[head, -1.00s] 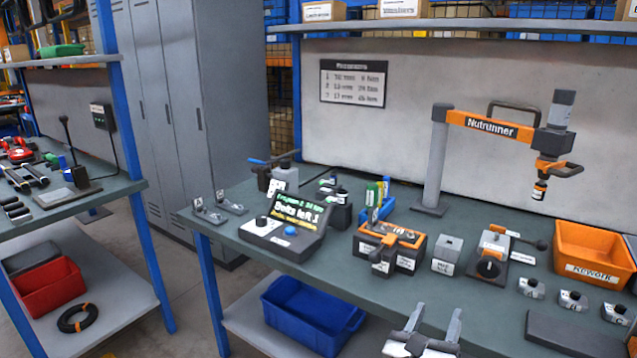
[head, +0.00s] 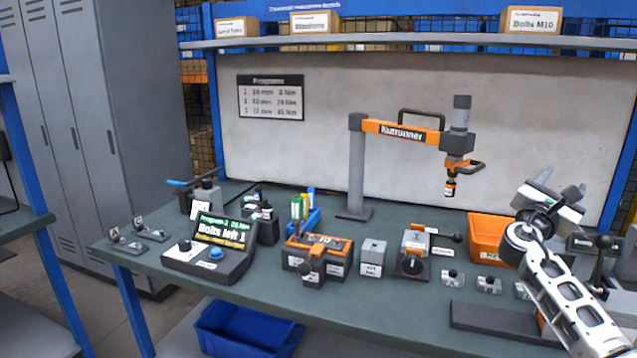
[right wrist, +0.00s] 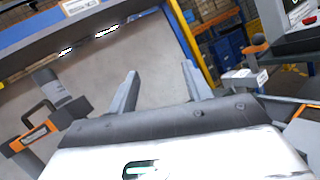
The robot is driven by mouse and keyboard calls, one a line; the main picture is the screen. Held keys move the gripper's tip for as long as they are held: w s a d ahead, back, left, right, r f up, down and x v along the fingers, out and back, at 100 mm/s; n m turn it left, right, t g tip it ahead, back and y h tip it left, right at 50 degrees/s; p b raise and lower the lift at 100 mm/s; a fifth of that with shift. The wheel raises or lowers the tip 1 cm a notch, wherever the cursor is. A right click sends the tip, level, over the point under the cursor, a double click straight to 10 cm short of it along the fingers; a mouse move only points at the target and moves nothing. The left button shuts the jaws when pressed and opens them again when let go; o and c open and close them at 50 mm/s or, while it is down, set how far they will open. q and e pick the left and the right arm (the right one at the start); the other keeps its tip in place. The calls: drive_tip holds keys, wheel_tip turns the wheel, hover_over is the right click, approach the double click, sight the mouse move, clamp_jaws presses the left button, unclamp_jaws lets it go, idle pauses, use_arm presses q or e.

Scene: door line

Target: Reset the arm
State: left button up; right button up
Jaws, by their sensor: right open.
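The orange Nutrunner arm (head: 385,128) stands on a grey post (head: 357,175) at the back of the bench. It reaches to the right, and its grey and orange tool (head: 459,142) hangs upright above the bench, touching nothing. My right gripper (head: 563,185) is raised at the right of the head view, right of the tool and apart from it. Its two fingers are spread and empty in the right wrist view (right wrist: 160,70). There, part of the Nutrunner arm (right wrist: 32,137) shows at the left edge. My left gripper is not in view.
A control box (head: 212,247) reads "Bolts left 1". An orange-topped fixture (head: 318,256), a grey block (head: 373,258) and an orange bin (head: 487,235) stand on the bench. My right arm partly covers the bench's right end. A shelf (head: 400,41) runs above.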

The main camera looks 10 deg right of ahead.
drive_tip(key=w+a+f+m+t+y, duration=0.85)
drive_tip(key=w+a+m+y, duration=0.25)
drive_tip(key=m+y, duration=0.45)
drive_tip(key=s+a+f+g+y, duration=0.1)
drive_tip(key=s+a+f, duration=0.3)
drive_tip(key=a+f, duration=0.2)
drive_tip(key=s+a+f+n+g+y, duration=0.1)
drive_tip(key=s+a+f+y, duration=0.1)
drive_tip(key=s+a+f, duration=0.2)
drive_tip(key=s+a+f+g+y, duration=0.1)
drive_tip(key=s+a+f, duration=0.3)
drive_tip(key=a+f, duration=0.6)
drive_tip(key=shift+s+f+g+y, duration=0.15)
drive_tip(key=shift+f+g, duration=0.15)
drive_tip(key=shift+f, duration=0.5)
drive_tip(key=shift+s+f+g+y, duration=0.1)
drive_tip(key=shift+f+g, duration=0.15)
drive_tip(key=shift+f, duration=0.5)
drive_tip(key=s+a+f+m+g+y, duration=0.1)
drive_tip(key=s+a+f, duration=0.2)
drive_tip(key=s+a, duration=0.4)
drive_tip(key=s+a+f+m+g+y, duration=0.1)
drive_tip(key=s+a+f, duration=0.3)
drive_tip(key=s+a, duration=0.4)
drive_tip(key=s+g+y, duration=0.1)
drive_tip(key=s, duration=0.6)
drive_tip(key=shift+a, duration=0.15)
